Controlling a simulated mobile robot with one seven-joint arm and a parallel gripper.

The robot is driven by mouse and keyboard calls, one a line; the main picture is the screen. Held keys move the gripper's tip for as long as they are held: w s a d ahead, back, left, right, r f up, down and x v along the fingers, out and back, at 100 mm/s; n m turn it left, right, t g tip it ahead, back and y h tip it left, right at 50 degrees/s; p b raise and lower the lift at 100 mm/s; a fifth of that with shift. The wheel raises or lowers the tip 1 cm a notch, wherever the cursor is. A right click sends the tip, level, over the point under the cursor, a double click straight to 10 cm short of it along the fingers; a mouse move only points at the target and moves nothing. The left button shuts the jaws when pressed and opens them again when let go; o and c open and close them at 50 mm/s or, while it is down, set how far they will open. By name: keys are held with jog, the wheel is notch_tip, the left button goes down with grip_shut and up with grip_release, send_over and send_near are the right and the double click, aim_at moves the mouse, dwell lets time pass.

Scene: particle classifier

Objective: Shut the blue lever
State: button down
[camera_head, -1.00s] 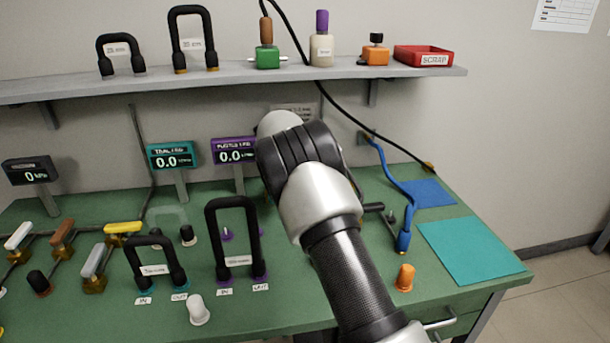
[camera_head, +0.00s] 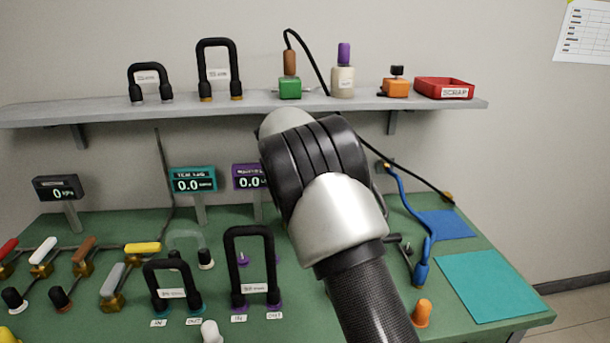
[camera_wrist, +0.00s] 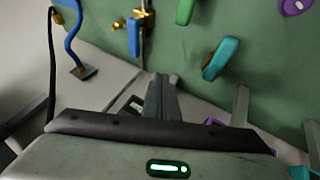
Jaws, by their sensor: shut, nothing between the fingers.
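The blue lever (camera_wrist: 134,37) shows in the wrist view at the upper middle. It sits on a brass valve fitting (camera_wrist: 141,16), and its handle lies roughly parallel to the pipe beside it. My gripper (camera_wrist: 161,80) is shut and empty, below the blue lever in the picture and apart from it. In the head view I cannot make out the blue lever or my gripper; my arm covers that part of the bench.
A teal lever (camera_wrist: 221,58) and a green lever (camera_wrist: 185,11) are right of the blue one. A blue hose (camera_wrist: 73,42) runs at the left. In the head view, black loops (camera_head: 252,268) stand on the green bench, under a shelf (camera_head: 250,105) of parts.

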jog(key=s+d+r+m+y, duration=0.1)
jog(key=s+d+r, duration=0.25)
jog(key=s, duration=0.35)
jog(key=s+d+r+y, duration=0.1)
jog(key=s+d+r, duration=0.1)
jog(key=s+r, duration=0.45)
jog(key=s+d+r+m+y, duration=0.1)
jog(key=s+d+r, duration=0.2)
jog(key=s, duration=0.5)
jog(key=s+f+y, duration=0.1)
jog(key=s+f, duration=0.2)
jog(key=s, duration=2.2)
notch_tip(320, 180, up, 19)
jog(key=p, duration=1.9)
jog(key=shift+a+r, duration=0.15)
jog(key=shift+s, duration=0.1)
